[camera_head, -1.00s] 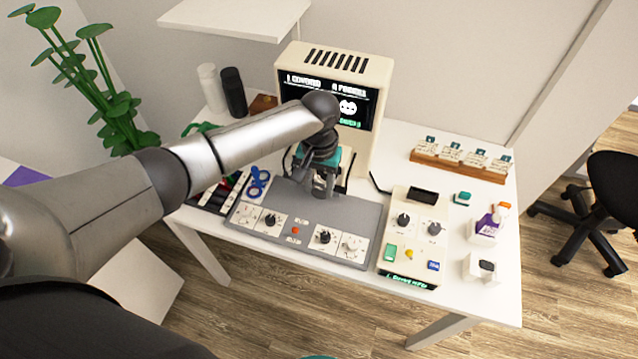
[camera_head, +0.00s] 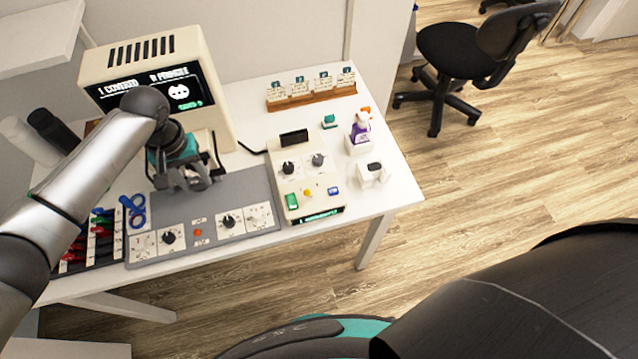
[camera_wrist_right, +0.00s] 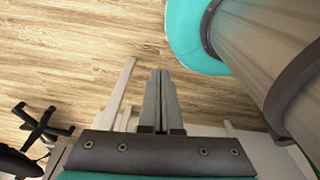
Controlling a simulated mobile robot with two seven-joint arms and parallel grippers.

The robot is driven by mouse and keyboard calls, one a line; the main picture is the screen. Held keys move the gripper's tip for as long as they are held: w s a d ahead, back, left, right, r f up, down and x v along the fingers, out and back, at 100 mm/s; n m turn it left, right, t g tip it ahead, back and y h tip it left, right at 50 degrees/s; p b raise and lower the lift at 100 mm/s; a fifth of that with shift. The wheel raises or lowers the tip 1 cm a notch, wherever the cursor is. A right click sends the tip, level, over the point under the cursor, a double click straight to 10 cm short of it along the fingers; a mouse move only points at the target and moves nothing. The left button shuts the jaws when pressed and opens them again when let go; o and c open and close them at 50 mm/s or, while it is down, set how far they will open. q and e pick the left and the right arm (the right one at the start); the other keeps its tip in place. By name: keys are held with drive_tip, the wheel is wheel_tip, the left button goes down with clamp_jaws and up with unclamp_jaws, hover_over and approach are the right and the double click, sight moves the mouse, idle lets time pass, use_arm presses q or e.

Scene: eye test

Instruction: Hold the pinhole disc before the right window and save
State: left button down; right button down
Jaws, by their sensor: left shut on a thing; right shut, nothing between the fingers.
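My left gripper (camera_head: 197,182) is low in front of the cream test machine (camera_head: 218,100), over the back of the grey panel (camera_head: 258,184). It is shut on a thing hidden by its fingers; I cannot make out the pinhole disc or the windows. The machine's screen (camera_head: 165,88) seems to read "L COVERED" and "R PINHOLE", with a face picture and small blurred green text. My right gripper (camera_wrist_right: 162,88) is shut and empty, over the floor in the right wrist view.
A wooden rack of cards (camera_head: 312,95), a purple bottle (camera_head: 361,128) and a white holder (camera_head: 372,174) stand on the right of the table. Blue ring handles (camera_head: 133,210) lie at the panel's left. An office chair (camera_head: 455,50) stands beyond the table.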

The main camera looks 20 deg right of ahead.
drive_tip(key=w+a+r+m+t, duration=0.15)
drive_tip(key=w+r+m, duration=0.35)
drive_tip(key=w, duration=0.5)
wheel_tip(320, 180, up, 30)
drive_tip(key=r+m+t+y, duration=0.15)
drive_tip(key=m+t, duration=0.45)
drive_tip(key=m, duration=1.5)
hover_over(333, 191)
drive_tip(key=s, duration=0.1)
drive_tip(key=f, duration=0.1)
drive_tip(key=shift+d+y, duration=0.25)
drive_tip(key=shift+d, duration=0.05)
drive_tip(key=shift+f, duration=0.1)
drive_tip(key=shift+f, duration=4.35)
drive_tip(key=shift+f, duration=0.4)
